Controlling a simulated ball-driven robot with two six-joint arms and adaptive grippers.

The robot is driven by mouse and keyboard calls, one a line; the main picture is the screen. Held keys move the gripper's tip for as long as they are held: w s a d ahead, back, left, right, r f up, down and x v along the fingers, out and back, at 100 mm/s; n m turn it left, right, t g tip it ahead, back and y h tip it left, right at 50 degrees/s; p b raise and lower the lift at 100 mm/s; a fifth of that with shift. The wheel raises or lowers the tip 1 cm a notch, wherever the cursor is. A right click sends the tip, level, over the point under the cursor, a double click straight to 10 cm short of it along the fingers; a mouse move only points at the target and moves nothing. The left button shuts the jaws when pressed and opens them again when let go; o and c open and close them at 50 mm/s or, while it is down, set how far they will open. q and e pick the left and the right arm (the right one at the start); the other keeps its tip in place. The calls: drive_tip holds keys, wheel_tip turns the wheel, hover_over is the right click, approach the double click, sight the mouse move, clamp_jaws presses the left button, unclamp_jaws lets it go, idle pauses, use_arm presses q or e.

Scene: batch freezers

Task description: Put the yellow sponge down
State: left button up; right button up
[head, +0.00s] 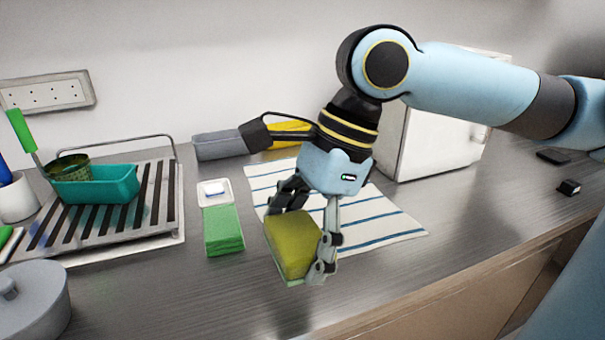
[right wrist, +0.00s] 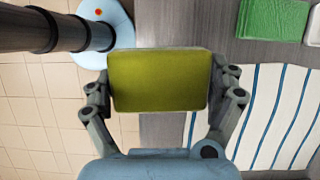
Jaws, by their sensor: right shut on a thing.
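The yellow sponge (head: 291,245) has a thin green layer on its underside. My right gripper (head: 304,238) is shut on it, with one finger on each side. In the right wrist view the sponge (right wrist: 159,80) sits between the two fingers (right wrist: 162,92). The sponge is over the counter by the near left edge of the striped cloth. Whether its underside touches the counter I cannot tell. My left gripper is not in view.
A green cloth or sponge (head: 223,230) and a white soap dish (head: 214,191) lie left of the gripper. A striped towel (head: 390,221) lies behind and right. A dish rack (head: 160,228) stands at left, a white box (head: 430,145) at back right.

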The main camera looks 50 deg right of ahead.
drive_tip(key=b, duration=0.4)
hover_over(227, 295)
drive_tip(key=d, duration=0.1)
drive_tip(key=f, duration=0.6)
drive_tip(key=shift+s+d, duration=0.1)
drive_tip(key=shift+s, duration=0.3)
wheel_tip(227, 295, down, 2)
drive_tip(key=shift+w+f+p, duration=0.1)
drive_tip(key=shift+w+p, duration=0.05)
drive_tip(key=shift+p, duration=0.4)
drive_tip(key=shift+f, duration=0.7)
